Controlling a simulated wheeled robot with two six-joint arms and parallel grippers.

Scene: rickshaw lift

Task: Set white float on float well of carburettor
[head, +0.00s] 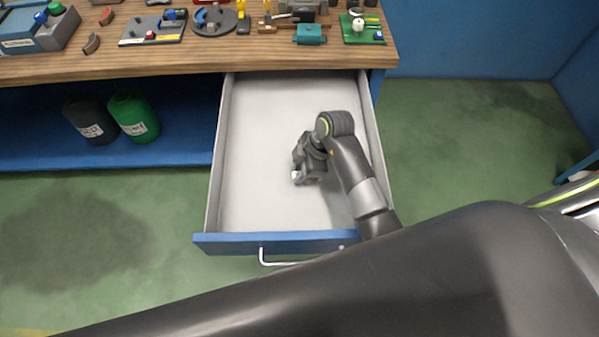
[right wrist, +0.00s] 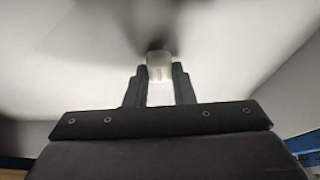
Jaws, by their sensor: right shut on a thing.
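My right gripper (head: 300,174) is low inside the open drawer, pointing down. In the right wrist view, its two dark fingers (right wrist: 160,78) are shut on a small white float (right wrist: 160,64). In the head view only a bit of white shows at the fingertips. I cannot tell whether the float touches the drawer floor. Several small assemblies stand on the bench; I cannot tell for sure which is the carburettor or see its float well. My left gripper is not in view.
The white drawer (head: 250,150) is pulled out, its blue front (head: 225,243) towards me; otherwise it looks empty. The wooden bench (head: 180,60) lies beyond, with a green board (head: 362,30) at its right end. Green and dark jugs (head: 133,117) stand on the lower shelf.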

